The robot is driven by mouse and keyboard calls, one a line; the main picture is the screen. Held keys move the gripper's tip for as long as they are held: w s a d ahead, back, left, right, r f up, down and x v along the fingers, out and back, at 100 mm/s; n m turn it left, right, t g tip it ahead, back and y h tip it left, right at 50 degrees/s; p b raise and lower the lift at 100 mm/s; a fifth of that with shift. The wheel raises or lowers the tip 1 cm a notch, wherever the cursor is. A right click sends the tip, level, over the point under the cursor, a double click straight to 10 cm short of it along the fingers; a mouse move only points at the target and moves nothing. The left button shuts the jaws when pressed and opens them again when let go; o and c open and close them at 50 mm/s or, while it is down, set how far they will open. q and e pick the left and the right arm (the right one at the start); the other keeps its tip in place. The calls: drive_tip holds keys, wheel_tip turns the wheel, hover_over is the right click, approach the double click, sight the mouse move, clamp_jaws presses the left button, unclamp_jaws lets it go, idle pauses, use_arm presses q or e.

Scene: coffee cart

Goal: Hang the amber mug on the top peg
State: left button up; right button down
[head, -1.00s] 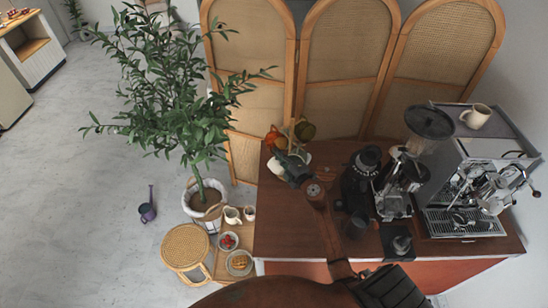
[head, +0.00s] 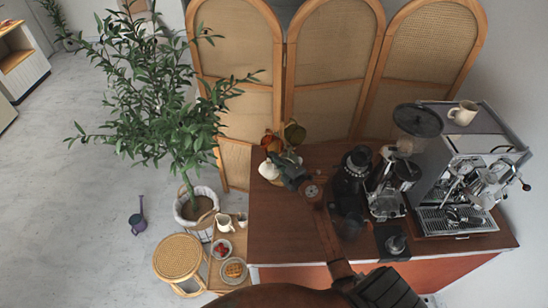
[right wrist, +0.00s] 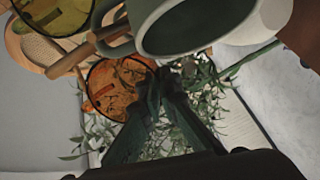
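The amber mug (head: 270,143), orange and translucent, is at the left of the wooden mug tree on the counter. It also shows in the right wrist view (right wrist: 112,92), right at my fingertips. My right gripper (head: 284,166) is closed, its fingertips (right wrist: 163,76) together at the mug's edge; the grip on its handle is mostly hidden. An olive-yellow mug (head: 294,134) is on the tree's right and a pale mug (head: 268,170) is lower left. In the right wrist view, a wooden peg (right wrist: 82,48) runs by a grey-green mug (right wrist: 190,28). The top peg is hard to make out. My left gripper is out of view.
A black grinder (head: 352,172) and an espresso machine (head: 465,165) with a cream mug (head: 463,113) on top stand right of my right arm. A folding screen (head: 333,60) closes the back. A potted tree (head: 180,125) stands left of the counter (head: 275,230).

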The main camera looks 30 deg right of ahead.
drive_tip(key=c, duration=2.7)
unclamp_jaws()
drive_tip(key=o, duration=0.6)
drive_tip(key=s, duration=0.8)
drive_tip(key=s+r, duration=0.1)
drive_tip(key=s, duration=0.3)
drive_tip(key=shift+d+r, duration=0.1)
drive_tip(key=shift+d, duration=0.05)
